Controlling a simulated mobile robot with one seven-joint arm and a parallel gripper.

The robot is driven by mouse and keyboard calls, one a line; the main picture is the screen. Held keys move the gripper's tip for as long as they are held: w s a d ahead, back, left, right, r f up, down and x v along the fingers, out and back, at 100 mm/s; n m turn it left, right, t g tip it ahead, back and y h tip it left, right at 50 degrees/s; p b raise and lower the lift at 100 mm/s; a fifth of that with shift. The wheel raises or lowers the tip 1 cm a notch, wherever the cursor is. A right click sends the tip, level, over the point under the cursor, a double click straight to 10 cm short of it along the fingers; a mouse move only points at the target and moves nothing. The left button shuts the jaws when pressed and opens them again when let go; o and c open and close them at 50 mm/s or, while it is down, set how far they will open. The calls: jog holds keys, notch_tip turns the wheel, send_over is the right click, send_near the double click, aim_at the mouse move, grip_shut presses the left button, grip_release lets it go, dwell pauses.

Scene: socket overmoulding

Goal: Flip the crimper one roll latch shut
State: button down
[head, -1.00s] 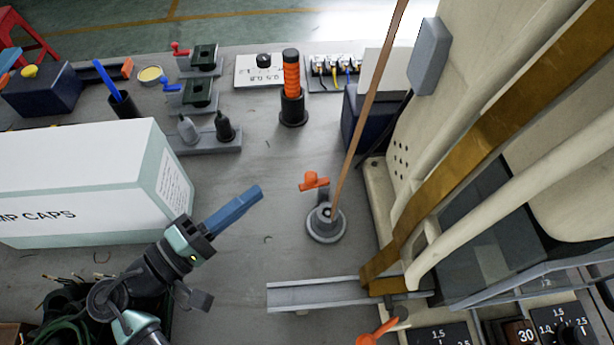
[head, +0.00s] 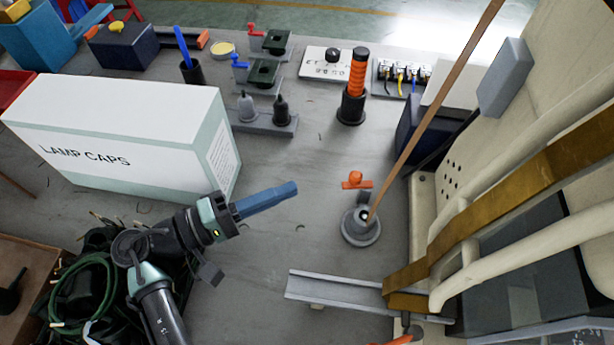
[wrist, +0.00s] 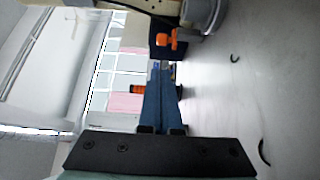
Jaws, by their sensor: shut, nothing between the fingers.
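An orange latch (head: 357,181) sits on a short grey stem by a round grey base (head: 361,227), at the foot of a thin copper-coloured strip. I take it for the roll latch; whether it is open or shut is unclear. My gripper (head: 293,187) has its blue fingers together and empty, left of the latch with a gap between them. In the wrist view the shut fingers (wrist: 162,72) point toward the orange latch (wrist: 168,39). Part of another orange lever (head: 395,340) shows at the bottom edge of the head view.
The large cream machine (head: 560,120) fills the right side, with a grey metal chute (head: 335,289) in front. A white LAMP CAPS box (head: 110,140) stands at left. The bench between gripper and latch is clear.

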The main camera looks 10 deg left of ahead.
aim_at(351, 181)
jog(key=x, duration=0.9)
jog(key=shift+f, duration=0.1)
jog(key=shift+d, duration=0.1)
jog(key=shift+s+d+r+p, duration=0.15)
jog(key=shift+s+r+p, duration=0.05)
jog(key=shift+s+p, duration=0.45)
jog(key=shift+s+d+f+p, duration=0.2)
jog(key=shift+s+p, duration=0.2)
jog(key=shift+s, duration=0.2)
